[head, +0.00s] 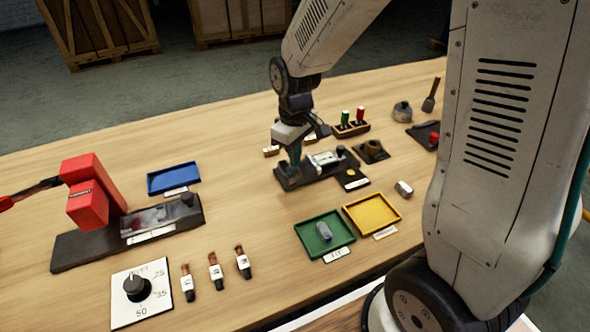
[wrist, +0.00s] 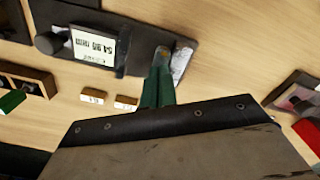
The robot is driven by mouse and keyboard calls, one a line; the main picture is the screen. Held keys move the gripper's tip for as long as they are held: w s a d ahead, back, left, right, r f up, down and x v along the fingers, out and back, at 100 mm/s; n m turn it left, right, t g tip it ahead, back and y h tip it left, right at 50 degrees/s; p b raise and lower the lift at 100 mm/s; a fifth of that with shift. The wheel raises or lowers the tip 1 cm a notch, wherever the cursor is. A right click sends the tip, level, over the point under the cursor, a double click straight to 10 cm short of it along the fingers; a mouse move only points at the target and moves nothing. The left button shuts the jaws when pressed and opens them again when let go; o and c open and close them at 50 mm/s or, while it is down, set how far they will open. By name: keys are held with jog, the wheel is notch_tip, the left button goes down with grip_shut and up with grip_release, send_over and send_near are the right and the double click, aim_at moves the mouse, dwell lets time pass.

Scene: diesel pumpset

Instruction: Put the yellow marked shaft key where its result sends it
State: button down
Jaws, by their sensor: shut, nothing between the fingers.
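My gripper (head: 294,165) is shut, its green fingertips at the left end of a black gauge fixture (head: 322,161). The wrist view shows the fingers (wrist: 160,85) together over the fixture (wrist: 112,35), by a small metal post, with a lit number display (wrist: 95,45) on it. A grey key-like piece (head: 324,231) lies in the green tray (head: 308,243). Another grey piece (head: 404,188) lies on the table right of the yellow tray (head: 392,222). I cannot make out a yellow mark on either. The blue tray (head: 166,182) is empty.
A red press-like machine (head: 88,190) on a black base stands at left. A dial plate (head: 135,290) and several small tools (head: 215,270) lie in front. A small holder (head: 350,130) with red and green items stands behind the fixture. Table between blue tray and fixture is clear.

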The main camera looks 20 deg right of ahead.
jog(key=shift+f, duration=0.4)
jog(key=shift+d, duration=0.75)
dwell(0.5)
notch_tip(320, 180, up, 6)
dwell(0.7)
dwell(0.4)
